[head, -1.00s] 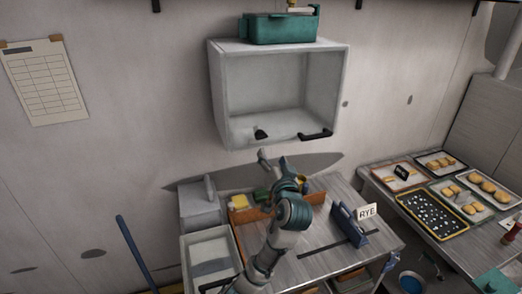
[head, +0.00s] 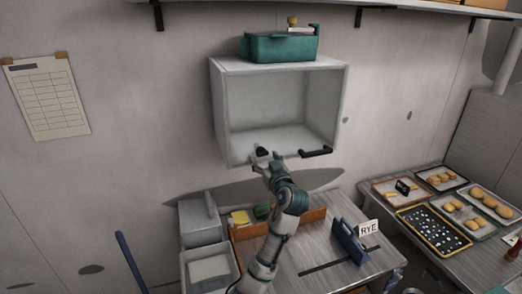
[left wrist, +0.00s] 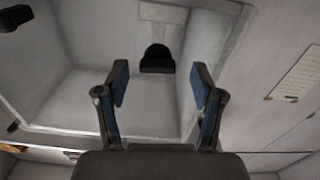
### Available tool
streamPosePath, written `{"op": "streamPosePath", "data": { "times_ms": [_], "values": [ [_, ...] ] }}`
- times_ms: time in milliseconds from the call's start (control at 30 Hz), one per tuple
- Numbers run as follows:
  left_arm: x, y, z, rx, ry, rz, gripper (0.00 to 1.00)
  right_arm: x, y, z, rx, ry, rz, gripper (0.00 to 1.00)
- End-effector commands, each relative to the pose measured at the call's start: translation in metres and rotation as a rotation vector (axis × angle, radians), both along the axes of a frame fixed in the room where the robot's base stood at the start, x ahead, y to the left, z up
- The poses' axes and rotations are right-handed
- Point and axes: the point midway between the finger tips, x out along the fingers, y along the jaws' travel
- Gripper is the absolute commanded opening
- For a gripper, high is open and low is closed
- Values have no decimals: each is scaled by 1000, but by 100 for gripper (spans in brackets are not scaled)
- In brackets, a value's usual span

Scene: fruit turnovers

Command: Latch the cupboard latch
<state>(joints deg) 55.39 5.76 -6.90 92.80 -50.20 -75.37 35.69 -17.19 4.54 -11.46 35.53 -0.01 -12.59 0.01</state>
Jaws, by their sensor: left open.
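The pale grey cupboard (head: 220,110) hangs on the wall, its inside showing. A small black latch (head: 262,151) sits at its lower front edge, left of a black bar handle (head: 316,152). My left gripper (head: 264,158) is just below the latch, its arm reaching up from the table. In the left wrist view the rounded black latch (left wrist: 157,60) lies ahead of and between the spread fingers of my left gripper (left wrist: 159,78). The fingers are open and empty; I cannot tell whether they touch it. My right gripper is not in view.
A teal box (head: 280,45) stands on the cupboard. Below is a table (head: 325,255) with a blue holder (head: 350,240), a RYE sign (head: 368,228) and grey bins (head: 208,268). Trays of pastries (head: 435,229) lie at right.

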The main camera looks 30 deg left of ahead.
Motion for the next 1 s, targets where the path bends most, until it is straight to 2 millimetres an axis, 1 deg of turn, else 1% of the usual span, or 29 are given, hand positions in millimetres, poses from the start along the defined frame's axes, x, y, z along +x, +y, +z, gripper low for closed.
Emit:
{"op": "streamPosePath", "data": {
  "times_ms": [33,100,300,600,667,700,767,800,833,867,1000],
  "values": [
    [6,7,3,1,2,1,68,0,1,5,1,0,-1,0],
    [13,15,3,1,2,0,68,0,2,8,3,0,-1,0],
    [24,30,0,-1,-1,-1,68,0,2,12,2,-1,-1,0],
    [25,31,-1,-2,-1,-1,68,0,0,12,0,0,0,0],
    [25,31,-1,-2,-1,-1,52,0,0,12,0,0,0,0],
    [25,31,-1,-2,-1,-1,42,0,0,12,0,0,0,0],
    [25,31,-1,-2,-1,-1,28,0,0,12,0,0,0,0],
    [25,31,-1,-2,-1,-1,18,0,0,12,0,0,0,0],
    [25,31,-1,-2,-1,-1,10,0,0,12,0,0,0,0],
    [25,31,-1,-2,-1,-1,6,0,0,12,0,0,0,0],
    [25,31,-1,18,24,0,6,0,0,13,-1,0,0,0]
  ]
}}
